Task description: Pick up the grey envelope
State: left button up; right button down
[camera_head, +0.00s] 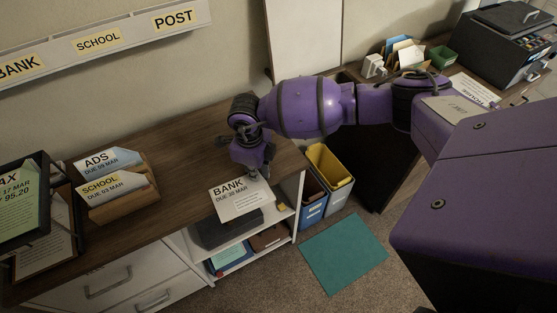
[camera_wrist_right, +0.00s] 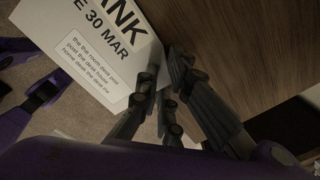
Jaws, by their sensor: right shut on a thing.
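The pale grey envelope (camera_head: 238,201) bears a label reading BANK, DUE 30 MAR. It is in my right gripper (camera_head: 258,172), at the front edge of the desk and above the open shelves. In the right wrist view, the envelope (camera_wrist_right: 98,48) reaches up and left from between the fingers of my right gripper (camera_wrist_right: 160,88), which are shut on its edge. The fingers hide part of that edge. In the head view I cannot tell how far it is above the desk edge. My left gripper is not in view.
A wooden sorter (camera_head: 128,206) holds envelopes marked ADS (camera_head: 104,160) and SCHOOL (camera_head: 110,185). A framed board stands at far left. Blue (camera_head: 313,211) and yellow (camera_head: 330,168) bins stand right of the shelves, with a teal mat (camera_head: 343,252) on the floor. The desk's middle is clear.

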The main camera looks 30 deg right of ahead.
jog(key=shift+s+f, duration=0.15)
jog(key=shift+s, duration=0.15)
jog(key=shift+d, duration=0.1)
jog(key=shift+w, duration=0.15)
jog(key=shift+w+d, duration=1)
jog(key=shift+d, duration=0.1)
jog(key=c, duration=1.8)
grip_release()
jog(key=shift+c, duration=0.2)
jog(key=shift+a, duration=0.1)
notch_tip(320, 180, up, 12)
jog(key=shift+s+a, duration=0.2)
jog(key=shift+a, duration=0.05)
jog(key=shift+c, duration=0.4)
